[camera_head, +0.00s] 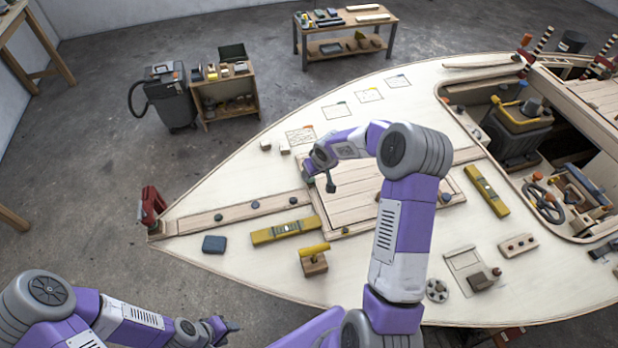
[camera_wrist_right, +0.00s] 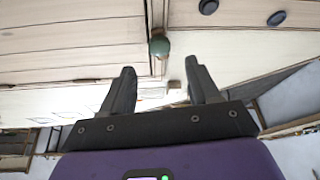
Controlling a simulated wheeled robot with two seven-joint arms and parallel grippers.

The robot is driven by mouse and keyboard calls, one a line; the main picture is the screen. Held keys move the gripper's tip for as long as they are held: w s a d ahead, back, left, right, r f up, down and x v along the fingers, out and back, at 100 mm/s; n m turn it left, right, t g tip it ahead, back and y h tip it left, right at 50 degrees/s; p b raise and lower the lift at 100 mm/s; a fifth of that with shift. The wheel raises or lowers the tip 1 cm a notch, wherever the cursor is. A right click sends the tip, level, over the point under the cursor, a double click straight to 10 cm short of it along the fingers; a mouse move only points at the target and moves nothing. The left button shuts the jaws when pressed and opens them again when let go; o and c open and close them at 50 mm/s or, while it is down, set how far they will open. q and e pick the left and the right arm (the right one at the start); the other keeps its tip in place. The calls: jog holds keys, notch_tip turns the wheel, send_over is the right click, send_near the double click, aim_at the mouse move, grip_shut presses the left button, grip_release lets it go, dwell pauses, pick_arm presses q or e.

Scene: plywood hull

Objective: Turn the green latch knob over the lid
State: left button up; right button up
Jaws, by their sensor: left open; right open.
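The green latch knob (camera_wrist_right: 159,46) shows in the right wrist view at the lid's edge, beyond and between my fingertips, apart from them. I cannot pick it out in the head view, where my right gripper covers that spot. The planked wooden lid (camera_head: 348,208) lies in the middle of the deck; it fills the upper left of the wrist view (camera_wrist_right: 62,40). My right gripper (camera_head: 319,178) is open and empty above the lid's left edge; its two dark fingers (camera_wrist_right: 163,88) stand apart. My left gripper (camera_head: 222,328) is open, low at the left, away from the lid.
A yellow level (camera_head: 286,231) and a yellow-handled tool on a wooden block (camera_head: 314,261) lie near the lid. Another yellow level (camera_head: 486,190) lies right of it. A dark blue block (camera_head: 213,244) and a red clamp (camera_head: 150,207) are near the bow. An open cockpit is at right.

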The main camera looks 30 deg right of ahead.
aim_at(311, 179)
jog(key=x, duration=0.6)
jog(key=shift+f, duration=0.15)
